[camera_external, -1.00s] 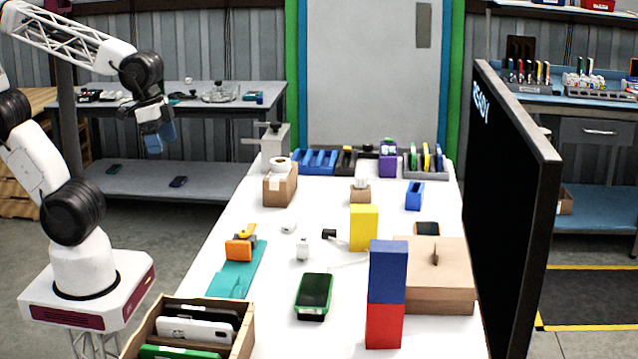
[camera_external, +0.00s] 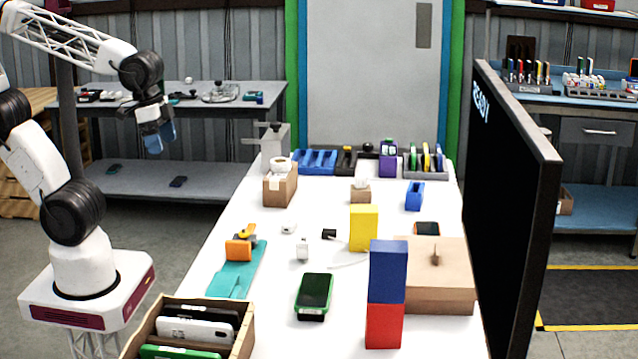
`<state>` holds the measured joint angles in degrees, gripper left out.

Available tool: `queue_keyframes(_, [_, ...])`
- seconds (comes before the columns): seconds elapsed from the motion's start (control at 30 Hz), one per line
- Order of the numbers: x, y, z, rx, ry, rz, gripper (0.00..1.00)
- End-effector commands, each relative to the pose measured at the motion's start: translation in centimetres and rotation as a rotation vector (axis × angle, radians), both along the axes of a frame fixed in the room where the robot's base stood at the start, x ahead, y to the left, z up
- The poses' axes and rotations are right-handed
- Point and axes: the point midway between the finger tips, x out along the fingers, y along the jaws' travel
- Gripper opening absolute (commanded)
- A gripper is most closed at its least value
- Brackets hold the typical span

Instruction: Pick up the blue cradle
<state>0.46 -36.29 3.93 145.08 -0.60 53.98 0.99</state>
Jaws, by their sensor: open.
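A small blue cradle (camera_external: 415,196) stands on the white table, right of centre toward the back, with clear table around it. My gripper (camera_external: 159,143) is at the upper left, in the air left of the table and far from the cradle. Its bluish fingers point down, and it is open with nothing between them.
A cardboard box (camera_external: 360,193) stands left of the cradle and a yellow block (camera_external: 363,228) nearer the camera. A blue block on a red one (camera_external: 385,325) rises in front. A large black screen (camera_external: 515,200) edges the table's right side. A purple object (camera_external: 388,159) stands behind.

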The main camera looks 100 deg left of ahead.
Motion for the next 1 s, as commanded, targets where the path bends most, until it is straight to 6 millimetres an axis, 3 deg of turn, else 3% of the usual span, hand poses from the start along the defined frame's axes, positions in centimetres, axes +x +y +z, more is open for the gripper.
queue_keyframes(0.2, [0.0,0.0,0.0,0.0,0.0,0.0,0.88])
queue_keyframes(0.3, [0.0,0.0,0.0,0.0,0.0,0.0,0.79])
queue_keyframes(0.67, [0.2,0.1,0.1,0.005,0.003,-0.005,0.79])
queue_keyframes(0.87, [1.8,0.7,0.4,0.047,0.021,-0.04,0.79])
queue_keyframes(1.0, [3.9,1.6,0.7,0.104,0.046,-0.088,0.79])
